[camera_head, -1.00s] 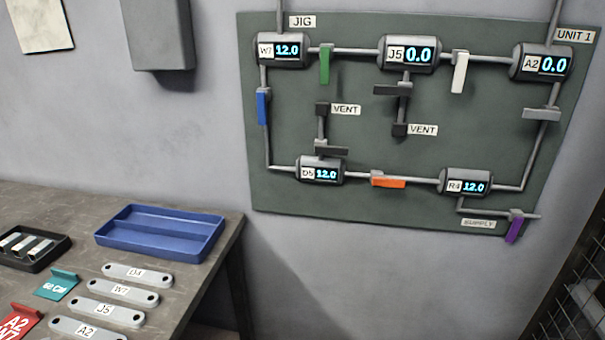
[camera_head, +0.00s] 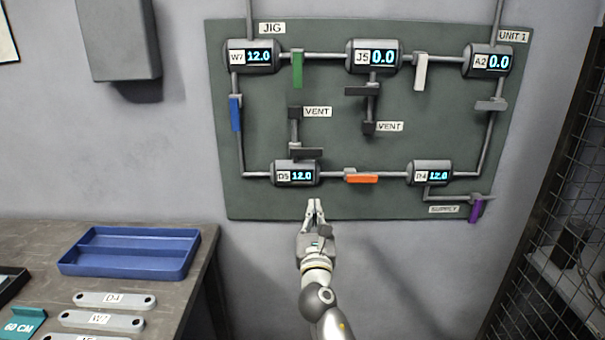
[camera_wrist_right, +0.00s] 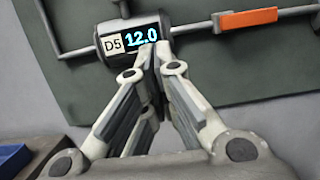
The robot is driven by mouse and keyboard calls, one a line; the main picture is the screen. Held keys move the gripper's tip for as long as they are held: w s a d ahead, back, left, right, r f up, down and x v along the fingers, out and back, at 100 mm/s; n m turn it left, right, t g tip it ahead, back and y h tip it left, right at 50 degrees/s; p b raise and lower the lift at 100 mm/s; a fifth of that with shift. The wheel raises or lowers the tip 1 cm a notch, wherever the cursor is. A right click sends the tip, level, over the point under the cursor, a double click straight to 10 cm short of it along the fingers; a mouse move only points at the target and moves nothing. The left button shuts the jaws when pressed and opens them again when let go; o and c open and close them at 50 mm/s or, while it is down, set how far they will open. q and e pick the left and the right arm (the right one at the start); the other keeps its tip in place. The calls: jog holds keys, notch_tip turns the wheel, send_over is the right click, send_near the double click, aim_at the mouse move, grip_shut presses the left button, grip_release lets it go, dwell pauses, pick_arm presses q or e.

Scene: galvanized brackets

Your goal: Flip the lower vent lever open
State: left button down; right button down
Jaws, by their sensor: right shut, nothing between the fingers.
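The lower vent lever (camera_head: 306,153) is a dark flat handle. It lies roughly level across the short vertical pipe between the D5 tank (camera_head: 296,174) and the left VENT cap (camera_head: 295,112). D5 reads 12.0. My right gripper (camera_head: 315,204) is shut and empty, with its fingertips pointing up just below D5 in the head view. In the right wrist view the shut fingertips (camera_wrist_right: 155,48) overlap the lower right of the D5 display (camera_wrist_right: 128,42); the lever is not visible there. My left gripper is not in view.
Another dark vent lever (camera_head: 370,91) sits under J5. An orange lever (camera_head: 361,178) is on the pipe right of D5, and a blue lever (camera_head: 235,114) is at left. A bench with a blue tray (camera_head: 130,267) stands at lower left; a mesh cage (camera_head: 560,190) is at right.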

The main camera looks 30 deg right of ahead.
aim_at(313, 171)
jog(key=shift+d, duration=0.1)
jog(key=x, duration=0.9)
jog(key=shift+w+d+r, duration=0.1)
jog(key=shift+w+d, duration=0.05)
jog(key=shift+w, duration=0.25)
jog(key=shift+w+r+p, duration=0.15)
jog(key=shift+r+p, duration=0.55)
jog(key=shift+r, duration=0.15)
jog(key=shift+r+p, duration=0.7)
jog(key=shift+r, duration=0.5)
jog(key=shift+d, duration=0.1)
